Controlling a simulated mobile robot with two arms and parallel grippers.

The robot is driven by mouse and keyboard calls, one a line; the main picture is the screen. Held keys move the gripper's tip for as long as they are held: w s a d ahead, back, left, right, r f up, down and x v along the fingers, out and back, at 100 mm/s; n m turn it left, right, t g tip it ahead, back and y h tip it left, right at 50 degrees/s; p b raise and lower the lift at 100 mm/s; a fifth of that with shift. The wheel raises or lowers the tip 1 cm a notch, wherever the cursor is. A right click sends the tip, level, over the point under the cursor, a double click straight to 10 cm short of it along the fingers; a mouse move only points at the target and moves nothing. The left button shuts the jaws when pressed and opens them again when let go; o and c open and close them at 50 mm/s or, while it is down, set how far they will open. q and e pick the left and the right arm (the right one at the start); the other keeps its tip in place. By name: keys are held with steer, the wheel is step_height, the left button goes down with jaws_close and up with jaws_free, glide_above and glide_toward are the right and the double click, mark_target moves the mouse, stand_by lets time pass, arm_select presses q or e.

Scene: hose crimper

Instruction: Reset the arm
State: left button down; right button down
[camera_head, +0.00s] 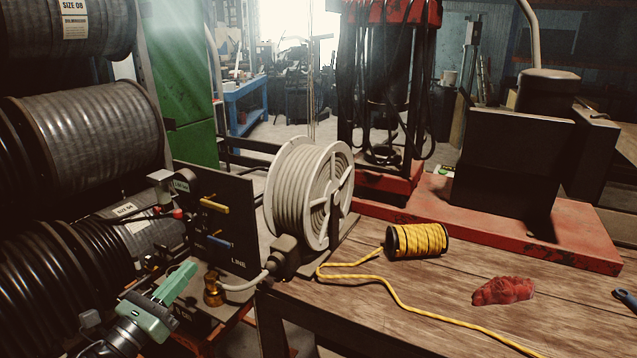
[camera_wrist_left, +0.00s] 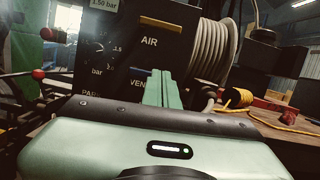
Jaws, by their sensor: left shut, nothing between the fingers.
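My left gripper (camera_head: 180,283) is pale green and comes in from the lower left in the head view. Its fingers are together with nothing between them. It is in front of the black control panel (camera_head: 236,190), which has a yellow handle (camera_head: 214,204) and a blue handle (camera_head: 220,242). In the left wrist view the closed fingers (camera_wrist_left: 162,90) point at the panel (camera_wrist_left: 120,60), below the word AIR. I cannot tell whether they touch it. My right gripper is in neither view.
A brass fitting (camera_head: 212,290) stands close to my left gripper. A white hose reel (camera_head: 310,190) is right of the panel. The wooden table (camera_head: 420,300) holds a yellow rope spool (camera_head: 418,240) and a red rag (camera_head: 503,290). Large hose drums (camera_head: 90,130) crowd the left.

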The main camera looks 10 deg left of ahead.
arm_select(q)
steer(key=s+d+f+n+g+y, duration=0.1)
steer(key=s+f+n+g+y, duration=0.35)
steer(key=f+n, duration=0.6)
steer(key=s+d+f+n+g+y, duration=0.1)
steer(key=s+f+n+g+y, duration=0.35)
steer(key=n, duration=1.15)
steer(key=s+d+f+n+g+h, duration=0.1)
steer(key=s+d+f+n+g, duration=0.35)
steer(key=s+d, duration=0.4)
steer(key=s+d+f+n+g+h, duration=0.25)
steer(key=s+d+f+n, duration=0.3)
steer(key=s, duration=0.65)
step_height(320, 180, down, 25)
steer(key=s+a+g, duration=0.1)
steer(key=s+g, duration=0.1)
steer(key=s+a+f, duration=0.3)
steer(key=s+f, duration=1.3)
steer(key=f, duration=0.1)
steer(key=shift+s+g+y, duration=0.35)
steer(key=shift+g+y, duration=0.05)
steer(key=shift+y, duration=0.05)
